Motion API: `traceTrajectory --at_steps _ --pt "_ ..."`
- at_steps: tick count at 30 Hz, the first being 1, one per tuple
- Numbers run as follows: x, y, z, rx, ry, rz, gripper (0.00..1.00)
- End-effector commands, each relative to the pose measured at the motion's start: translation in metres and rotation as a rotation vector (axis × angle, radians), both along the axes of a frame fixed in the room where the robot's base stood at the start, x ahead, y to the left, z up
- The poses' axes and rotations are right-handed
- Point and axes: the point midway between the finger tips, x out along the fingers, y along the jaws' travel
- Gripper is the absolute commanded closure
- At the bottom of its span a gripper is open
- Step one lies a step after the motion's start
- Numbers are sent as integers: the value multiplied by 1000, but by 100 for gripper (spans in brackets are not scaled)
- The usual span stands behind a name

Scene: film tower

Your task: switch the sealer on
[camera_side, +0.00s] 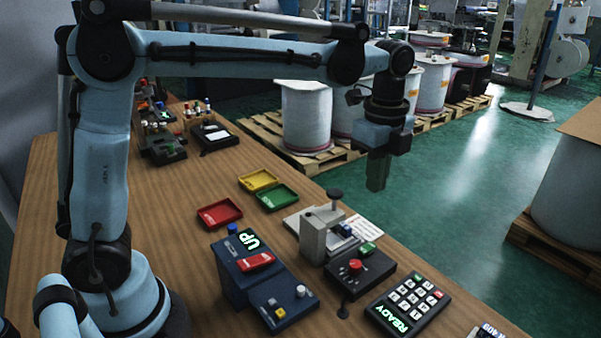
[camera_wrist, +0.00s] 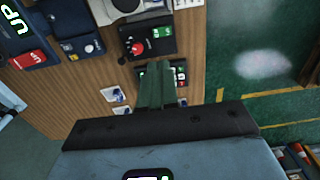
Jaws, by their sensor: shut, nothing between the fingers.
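No label in view lets me tell which unit is the sealer. A grey press-like unit (camera_side: 318,240) with a black top knob stands near the table's right edge. Beside it is a black control box (camera_side: 360,268) with a red knob (camera_side: 355,266) and a green button; the box also shows in the wrist view (camera_wrist: 160,30). A blue unit (camera_side: 232,280) with a lit "UP" display and a red rocker (camera_side: 256,261) stands to its left. My gripper (camera_side: 376,186) is shut and empty, high above the table's right edge. In the wrist view its fingers (camera_wrist: 162,85) partly hide the keypad.
A black keypad (camera_side: 405,302) with a lit "READY" display lies at the front right. Red (camera_side: 219,214), yellow (camera_side: 258,180) and green (camera_side: 277,197) trays lie behind the units. Small devices stand at the table's far end. White drums on pallets stand beyond the table.

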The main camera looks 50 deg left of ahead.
Motion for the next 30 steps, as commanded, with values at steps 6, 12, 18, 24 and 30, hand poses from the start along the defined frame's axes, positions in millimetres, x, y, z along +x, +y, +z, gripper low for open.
traceTrajectory --at_steps 6,12,18,24,30 --pt "1 0 0 0 0 0 100" --pt "14 -2 -1 1 -1 0 100" --pt "15 -2 -1 1 -1 0 100" --pt "15 -2 -7 1 -1 0 100" --pt "15 -2 -33 1 -1 0 100"
